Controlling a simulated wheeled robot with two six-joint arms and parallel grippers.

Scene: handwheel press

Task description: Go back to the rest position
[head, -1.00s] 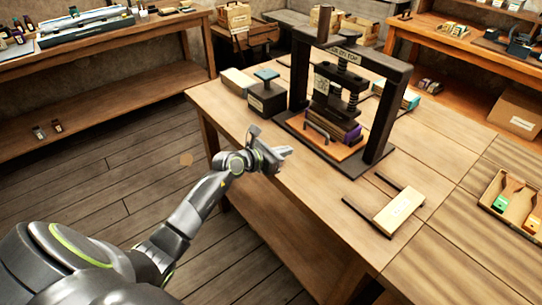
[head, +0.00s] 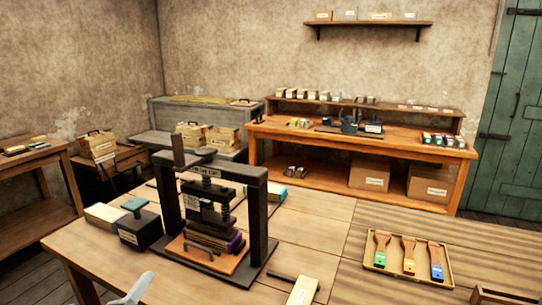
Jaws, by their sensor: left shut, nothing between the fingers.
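The dark handwheel press (head: 210,215) stands upright on the near wooden table. Its orange-brown tray (head: 212,256) holds a stack with a purple edge under the platen. My left gripper (head: 138,288) shows only in part at the bottom edge, at the table's near side. It is shut and empty, clear of the press and to its lower left. My right gripper is out of view.
A dark box (head: 139,228) and a pale block (head: 106,217) stand left of the press. A tray of coloured brushes (head: 375,266) sits on the right. Workbench (head: 400,150) stands behind.

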